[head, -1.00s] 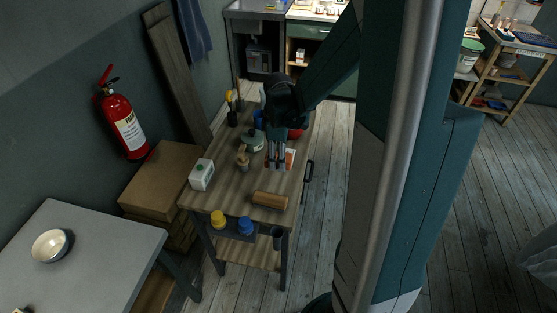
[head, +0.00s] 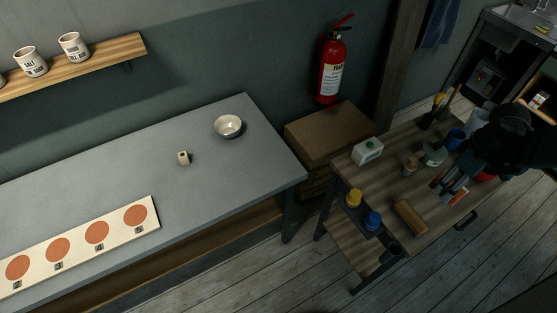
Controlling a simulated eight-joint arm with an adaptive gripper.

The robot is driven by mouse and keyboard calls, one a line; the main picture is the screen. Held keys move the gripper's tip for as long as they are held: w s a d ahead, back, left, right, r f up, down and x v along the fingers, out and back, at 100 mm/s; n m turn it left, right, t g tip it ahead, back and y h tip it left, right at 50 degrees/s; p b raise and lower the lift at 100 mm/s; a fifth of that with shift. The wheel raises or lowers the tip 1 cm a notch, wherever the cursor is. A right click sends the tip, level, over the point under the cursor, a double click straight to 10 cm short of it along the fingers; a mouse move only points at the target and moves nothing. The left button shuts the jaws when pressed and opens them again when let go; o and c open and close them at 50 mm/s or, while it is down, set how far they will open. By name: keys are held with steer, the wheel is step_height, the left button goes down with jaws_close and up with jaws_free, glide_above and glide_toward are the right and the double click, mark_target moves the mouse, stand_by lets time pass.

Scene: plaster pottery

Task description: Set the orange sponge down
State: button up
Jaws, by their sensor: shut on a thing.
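My gripper (head: 454,188) is over the wooden cart at the right of the head view, pointing down. It is shut on the orange sponge (head: 459,197), whose orange edges show beside the fingers. The fingers hide the middle of the sponge. I cannot tell whether the sponge touches the cart top (head: 378,187) or is a little above it.
A tan roll (head: 410,215), a white carton (head: 367,151), a small brush-like item (head: 410,166) and a green-grey pot (head: 434,153) stand on the cart. The grey table (head: 120,165) holds a bowl (head: 228,126), a small block (head: 183,158) and a board with orange discs (head: 78,243); much of it is bare.

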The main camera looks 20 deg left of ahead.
mark_target(450, 185)
steer(key=shift+r, duration=1.55)
steer(key=shift+a+r, duration=0.1)
steer(key=shift+r, duration=0.75)
steer(key=w+a+n, duration=0.3)
steer(key=w+a, duration=0.1)
steer(key=a, duration=0.7)
steer(key=w+a+n, duration=0.3)
steer(key=a, duration=0.8)
steer(key=w+a+n, duration=0.4)
steer(key=a, duration=0.7)
steer(key=s+a+n, duration=0.3)
steer(key=a+n, duration=0.1)
steer(key=a, duration=1.1)
steer(key=s+a+n, duration=0.3)
steer(key=a, duration=1.2)
step_height(450, 185, down, 7)
steer(key=shift+s+a, duration=0.2)
steer(key=shift+a, duration=0.2)
